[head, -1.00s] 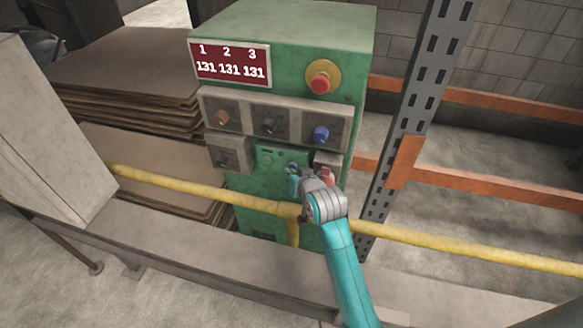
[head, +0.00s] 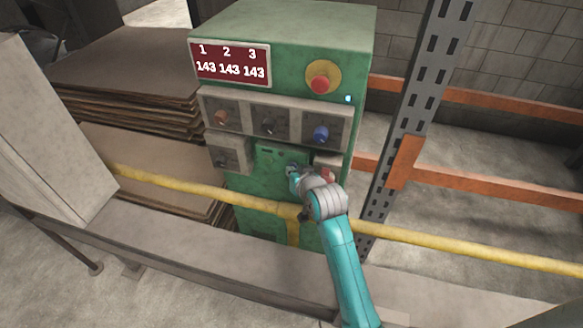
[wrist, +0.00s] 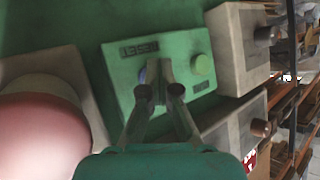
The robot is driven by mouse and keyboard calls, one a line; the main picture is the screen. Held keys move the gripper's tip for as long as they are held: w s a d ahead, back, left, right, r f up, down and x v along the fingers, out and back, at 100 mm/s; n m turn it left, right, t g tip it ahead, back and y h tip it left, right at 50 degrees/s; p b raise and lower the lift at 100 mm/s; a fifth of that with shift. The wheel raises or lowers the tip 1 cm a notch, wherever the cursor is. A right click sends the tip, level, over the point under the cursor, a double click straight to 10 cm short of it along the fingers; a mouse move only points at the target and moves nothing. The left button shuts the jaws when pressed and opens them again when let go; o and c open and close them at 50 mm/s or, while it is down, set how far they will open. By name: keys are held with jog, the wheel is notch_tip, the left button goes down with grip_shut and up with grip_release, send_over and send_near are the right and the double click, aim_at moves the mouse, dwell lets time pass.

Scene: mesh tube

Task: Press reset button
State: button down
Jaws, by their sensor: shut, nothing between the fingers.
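A green control cabinet (head: 282,30) stands beyond the yellow rail. In the head view my gripper (head: 294,176) is at the lower right of the cabinet front, beside a red button (head: 328,174).
A yellow rail (head: 430,249) crosses in front of the cabinet. A red stop button (head: 320,84), blue knob (head: 321,134) and red display (head: 230,63) are above. A slotted metal post (head: 412,110) is to the right. A large red button (wrist: 42,125) fills the left of the wrist view.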

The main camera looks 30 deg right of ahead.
jog(key=shift+s+a, duration=0.2)
jog(key=shift+s, duration=0.05)
jog(key=shift+a, duration=0.1)
jog(key=s+a, duration=0.4)
jog(key=shift+s, duration=0.1)
dwell(0.6)
dwell(0.6)
